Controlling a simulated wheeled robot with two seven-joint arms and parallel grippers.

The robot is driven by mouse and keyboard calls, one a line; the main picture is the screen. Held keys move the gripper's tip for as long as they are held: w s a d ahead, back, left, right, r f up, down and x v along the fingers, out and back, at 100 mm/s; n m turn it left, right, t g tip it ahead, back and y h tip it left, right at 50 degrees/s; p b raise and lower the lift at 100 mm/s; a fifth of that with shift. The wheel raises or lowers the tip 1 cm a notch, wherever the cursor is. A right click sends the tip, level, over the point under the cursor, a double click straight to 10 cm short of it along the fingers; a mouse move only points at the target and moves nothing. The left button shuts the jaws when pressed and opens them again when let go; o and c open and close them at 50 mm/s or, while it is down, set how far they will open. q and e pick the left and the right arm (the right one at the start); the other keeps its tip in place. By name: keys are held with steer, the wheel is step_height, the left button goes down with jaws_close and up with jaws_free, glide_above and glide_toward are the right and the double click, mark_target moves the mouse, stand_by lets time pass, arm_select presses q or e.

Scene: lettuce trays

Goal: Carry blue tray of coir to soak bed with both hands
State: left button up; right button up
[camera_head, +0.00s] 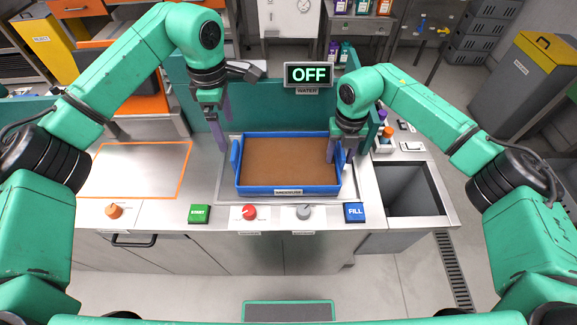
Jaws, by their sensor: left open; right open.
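The blue tray (290,191) is filled with brown coir (288,160). It sits in the shallow recessed bed (222,194) on the steel counter, and has an upright blue handle at its left and right sides. My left gripper (217,135) is open, with its fingers above and left of the tray's left handle, apart from it. My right gripper (340,152) is open at the tray's right handle; whether it touches the handle cannot be told.
A black sign (308,74) behind the tray reads OFF, above WATER. An orange-outlined area (140,170) on the left is bare. Along the front edge are a green START button (199,214), a red knob (249,212), a grey knob (304,212) and a blue FILL button (355,212). A sink (408,190) lies right.

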step_height(320, 180, up, 11)
steer(key=shift+f, duration=0.1)
stand_by(0.5)
